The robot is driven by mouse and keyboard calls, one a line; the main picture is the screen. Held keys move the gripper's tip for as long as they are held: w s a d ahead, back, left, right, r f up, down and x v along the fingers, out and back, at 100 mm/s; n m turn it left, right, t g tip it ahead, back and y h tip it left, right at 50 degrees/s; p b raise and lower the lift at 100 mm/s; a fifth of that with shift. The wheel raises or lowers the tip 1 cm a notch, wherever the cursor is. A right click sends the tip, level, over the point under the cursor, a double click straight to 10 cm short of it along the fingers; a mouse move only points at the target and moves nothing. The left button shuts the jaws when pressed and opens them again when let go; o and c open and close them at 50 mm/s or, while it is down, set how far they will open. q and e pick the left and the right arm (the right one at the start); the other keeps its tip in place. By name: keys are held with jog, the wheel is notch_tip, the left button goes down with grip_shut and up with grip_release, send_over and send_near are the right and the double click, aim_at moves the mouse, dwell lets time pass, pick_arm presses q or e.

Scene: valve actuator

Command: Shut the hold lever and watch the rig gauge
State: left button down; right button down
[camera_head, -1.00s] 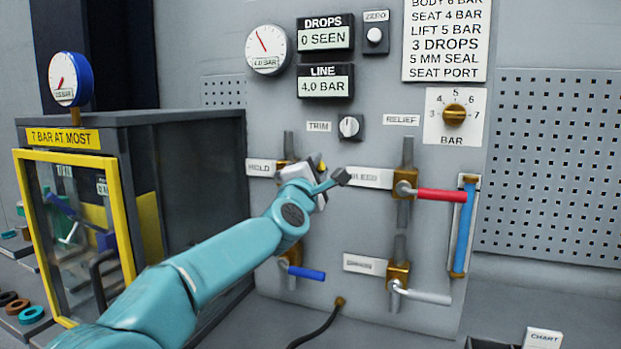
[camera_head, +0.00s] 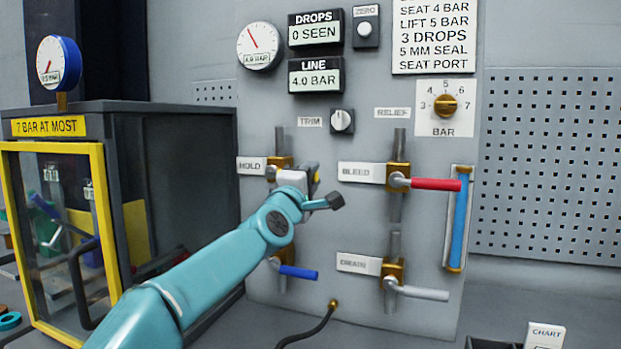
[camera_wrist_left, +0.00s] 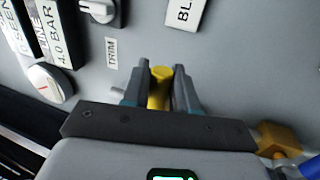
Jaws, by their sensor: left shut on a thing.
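My left gripper (camera_head: 318,184) is shut on the yellow hold lever (camera_wrist_left: 158,88), which shows between its two fingers in the left wrist view. In the head view the gripper hides most of this lever beside the HOLD label (camera_head: 251,166) and its brass valve (camera_head: 281,162). The lever points roughly to the right across the panel. A blue-rimmed gauge (camera_head: 50,63), probably the rig gauge, stands on the cabinet at the left, its red needle low; its small figures are hard to read. My right gripper is not in view.
The red bleed lever (camera_head: 436,184) sticks out just right of my gripper. The blue lever (camera_head: 299,272) is below it, and the grey drain lever (camera_head: 420,293) is lower right. The panel gauge (camera_head: 258,47) and line display (camera_head: 316,76) show 4.0 BAR. A yellow-framed cabinet (camera_head: 110,215) stands left.

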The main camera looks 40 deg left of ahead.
pick_arm(q)
jog(key=c, duration=1.2)
grip_release()
jog(key=shift+c, duration=0.2)
jog(key=shift+o, duration=1.2)
jog(key=shift+w+a+f, duration=0.1)
jog(key=shift+a, duration=0.05)
jog(key=shift+s+d, duration=0.2)
jog(key=shift+s, duration=0.15)
jog(key=b+v, duration=0.3)
jog(key=v, duration=1.2)
jog(key=shift+s+f, duration=0.2)
jog(key=shift+s, duration=0.05)
